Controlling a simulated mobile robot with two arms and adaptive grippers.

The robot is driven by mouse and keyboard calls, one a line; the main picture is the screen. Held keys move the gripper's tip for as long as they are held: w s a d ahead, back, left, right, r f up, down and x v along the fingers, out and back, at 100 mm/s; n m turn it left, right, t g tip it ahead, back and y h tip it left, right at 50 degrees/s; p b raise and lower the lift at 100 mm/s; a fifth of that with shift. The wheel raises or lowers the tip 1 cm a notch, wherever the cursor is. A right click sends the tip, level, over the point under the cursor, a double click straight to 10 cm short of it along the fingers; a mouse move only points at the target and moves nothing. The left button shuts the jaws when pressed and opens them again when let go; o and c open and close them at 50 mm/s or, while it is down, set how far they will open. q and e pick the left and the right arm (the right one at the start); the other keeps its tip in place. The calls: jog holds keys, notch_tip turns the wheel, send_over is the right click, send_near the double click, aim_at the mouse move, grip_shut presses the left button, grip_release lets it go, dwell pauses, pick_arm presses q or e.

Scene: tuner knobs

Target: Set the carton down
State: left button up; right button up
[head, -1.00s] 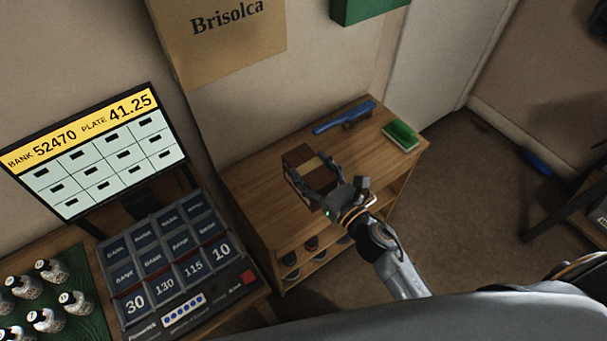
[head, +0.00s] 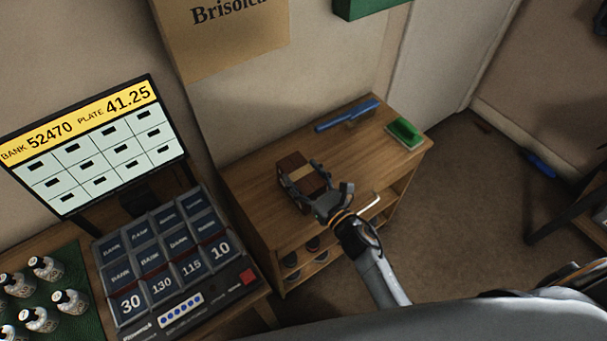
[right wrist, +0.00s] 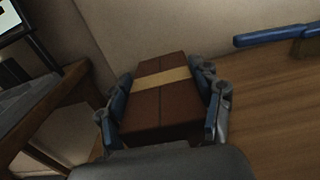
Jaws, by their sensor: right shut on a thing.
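The carton is a dark brown box (head: 293,163) with a tan band across its top. In the head view it is at the left part of the wooden shelf unit's top (head: 345,143). My right gripper (head: 307,187) is shut on it, with a finger on each side. In the right wrist view the carton (right wrist: 158,98) sits between the two blue-padded fingers (right wrist: 165,118). Its underside is hidden, so I cannot tell whether it touches the wood. My left gripper is not in view.
At left stand a screen (head: 95,150), a key panel (head: 168,262) and several bottles (head: 45,268) on a green mat. Wood around the carton is clear.

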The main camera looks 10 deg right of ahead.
jog(key=o, duration=1.3)
jog(key=shift+f, duration=0.1)
jog(key=shift+c, duration=0.2)
jog(key=shift+r, duration=0.2)
jog(key=b+v, duration=0.1)
jog(key=v, duration=1.1)
jog(key=shift+f, duration=0.1)
